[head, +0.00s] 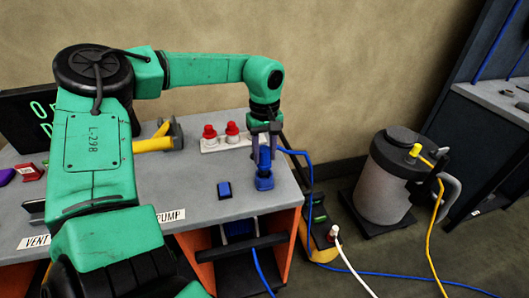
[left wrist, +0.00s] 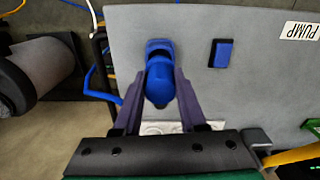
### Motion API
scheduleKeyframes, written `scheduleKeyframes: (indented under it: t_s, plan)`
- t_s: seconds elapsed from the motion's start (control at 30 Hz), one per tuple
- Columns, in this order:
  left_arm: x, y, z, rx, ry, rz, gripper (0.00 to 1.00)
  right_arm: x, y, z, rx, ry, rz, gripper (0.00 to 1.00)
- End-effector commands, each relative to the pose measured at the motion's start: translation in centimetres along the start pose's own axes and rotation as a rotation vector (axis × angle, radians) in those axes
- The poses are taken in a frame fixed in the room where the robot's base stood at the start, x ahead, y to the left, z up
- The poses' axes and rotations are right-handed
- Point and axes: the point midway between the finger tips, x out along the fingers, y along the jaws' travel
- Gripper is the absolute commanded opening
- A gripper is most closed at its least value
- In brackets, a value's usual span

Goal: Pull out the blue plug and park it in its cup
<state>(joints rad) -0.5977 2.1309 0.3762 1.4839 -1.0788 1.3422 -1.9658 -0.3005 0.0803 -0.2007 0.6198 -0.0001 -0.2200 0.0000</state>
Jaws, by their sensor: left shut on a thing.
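My left gripper (head: 264,148) points down at the right end of the grey bench and is shut on the blue plug (head: 265,159). In the left wrist view the plug (left wrist: 160,84) sits between the two fingers. The blue cup (head: 264,182) stands on the bench right under the plug, near the right edge. The cup also shows in the left wrist view (left wrist: 158,45), with the plug overlapping its near side. I cannot tell whether the plug's tip is inside the cup or just above it. My right gripper is out of view.
A white socket strip (head: 210,146) with two red plugs (head: 231,128) lies behind. A blue cord (head: 308,170) hangs off the bench's right edge. A grey canister (head: 385,180) stands on the floor at right.

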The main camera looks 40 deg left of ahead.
Motion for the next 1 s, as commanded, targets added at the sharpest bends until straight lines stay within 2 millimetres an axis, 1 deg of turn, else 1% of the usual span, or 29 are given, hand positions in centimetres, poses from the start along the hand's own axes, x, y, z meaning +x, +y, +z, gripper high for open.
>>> scheduleKeyframes:
  t_s: [0.03,0.13,0.47,1.0]
  plan:
    - [0.4,0.0,0.0,0.0,0.001,0.001,0.0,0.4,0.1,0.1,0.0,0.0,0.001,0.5]
    - [0.7,0.0,0.0,0.001,0.001,0.001,0.0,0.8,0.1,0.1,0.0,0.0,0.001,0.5]
    - [0.7,0.0,0.0,0.0,0.001,0.001,0.0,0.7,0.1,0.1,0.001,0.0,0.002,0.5]
    - [1.8,0.0,0.0,0.0,0.001,0.001,0.0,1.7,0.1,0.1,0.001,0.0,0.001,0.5]
